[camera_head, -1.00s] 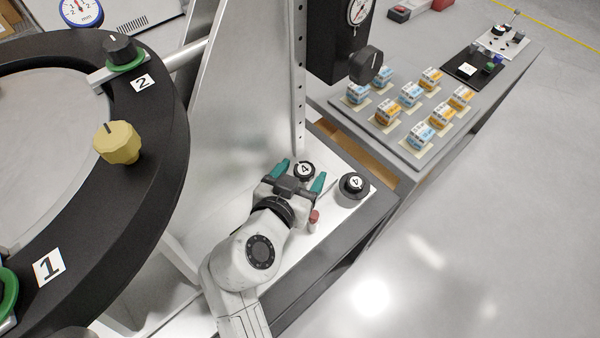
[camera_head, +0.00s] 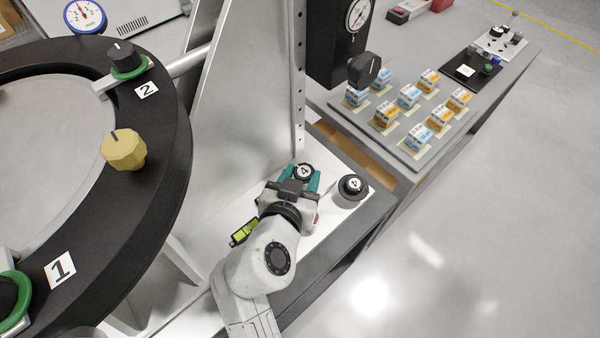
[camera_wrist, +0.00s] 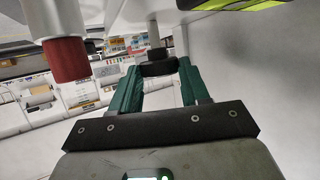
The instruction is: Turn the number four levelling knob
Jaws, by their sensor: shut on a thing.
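A black knob with a white disc marked 4 (camera_head: 304,170) stands on the pale plate at the foot of the metal frame. My gripper (camera_head: 303,177) is shut on it, with one green finger on each side. In the wrist view, the dark round knob (camera_wrist: 158,68) sits between the green fingertips (camera_wrist: 160,72); its number does not show there.
A red-capped post (camera_wrist: 66,60) stands close beside my gripper; it shows partly in the head view (camera_head: 317,218). A yellow-green object (camera_head: 243,232) lies left of my wrist. The black ring (camera_head: 165,200) with knobs fills the left. Small boxes (camera_head: 409,96) stand on the grey bench.

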